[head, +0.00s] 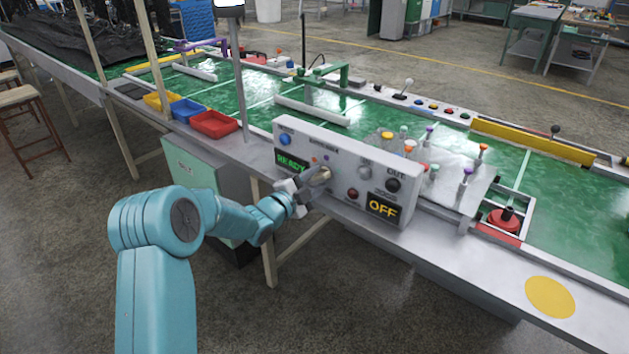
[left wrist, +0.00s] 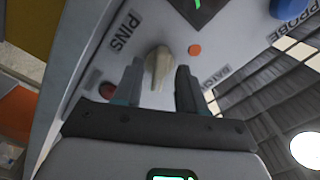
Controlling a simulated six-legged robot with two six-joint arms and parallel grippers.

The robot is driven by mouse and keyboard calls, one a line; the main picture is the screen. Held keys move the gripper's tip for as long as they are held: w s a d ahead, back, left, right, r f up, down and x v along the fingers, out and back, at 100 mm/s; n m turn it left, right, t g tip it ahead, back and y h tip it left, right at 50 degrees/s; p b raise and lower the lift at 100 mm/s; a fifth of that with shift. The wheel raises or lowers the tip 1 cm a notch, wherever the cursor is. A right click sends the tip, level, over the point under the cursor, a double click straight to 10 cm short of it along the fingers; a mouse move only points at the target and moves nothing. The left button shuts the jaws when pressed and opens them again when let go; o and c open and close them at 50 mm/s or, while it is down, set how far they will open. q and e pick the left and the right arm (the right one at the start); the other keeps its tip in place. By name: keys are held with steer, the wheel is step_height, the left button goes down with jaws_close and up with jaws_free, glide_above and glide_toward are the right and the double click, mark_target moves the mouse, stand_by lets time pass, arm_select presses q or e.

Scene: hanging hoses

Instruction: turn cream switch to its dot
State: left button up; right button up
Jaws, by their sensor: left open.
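The cream switch (head: 322,174) is a tapered lever on the front of a grey control box (head: 351,198). In the left wrist view the cream switch (left wrist: 157,66) stands between my two dark fingers, below an orange dot (left wrist: 195,50) on its right. A darker red dot (left wrist: 107,90) lies to the left, beside the left finger. My left gripper (head: 303,186) is open at the box front, its fingers on either side of the switch; I cannot tell whether they touch it. In the head view the gripper partly hides the switch. My right gripper is not in view.
Red (head: 213,124) and blue (head: 187,110) bins stand to the left. Colored pegs stand behind the box. The floor in front is clear.

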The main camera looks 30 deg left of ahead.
arm_select(q)
jaws_close()
